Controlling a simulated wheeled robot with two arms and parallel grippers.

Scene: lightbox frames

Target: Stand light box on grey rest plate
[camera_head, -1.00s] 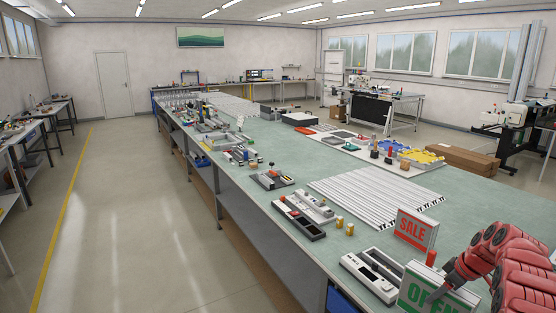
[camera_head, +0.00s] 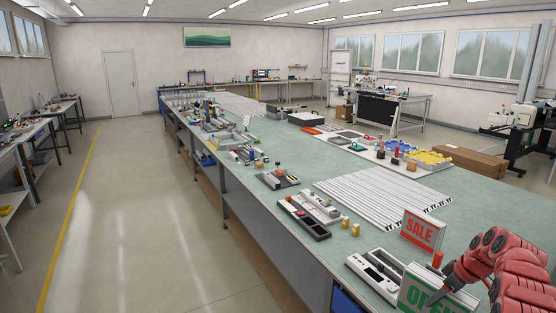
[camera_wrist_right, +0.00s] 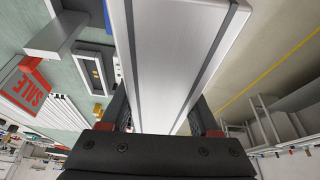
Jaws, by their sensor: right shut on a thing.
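The light box (camera_head: 424,293), a panel with green "OPEN" lettering, is at the bottom right of the head view, cut by the frame's lower edge. My right gripper (camera_head: 446,286) is shut on it. In the right wrist view the light box (camera_wrist_right: 175,65) shows as a pale panel with dark edge strips between my right fingers (camera_wrist_right: 165,122). A light grey flat piece (camera_wrist_right: 55,36) at the upper left there may be the grey rest plate; I cannot tell for sure. My left gripper is not in view.
A red "SALE" sign (camera_head: 418,230) stands on the green bench (camera_head: 285,212) behind the light box. A white-and-black device (camera_head: 374,278) lies left of it. Small yellow cylinders (camera_head: 350,226) and white rails (camera_head: 380,192) lie farther back. Floor is open left of the bench.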

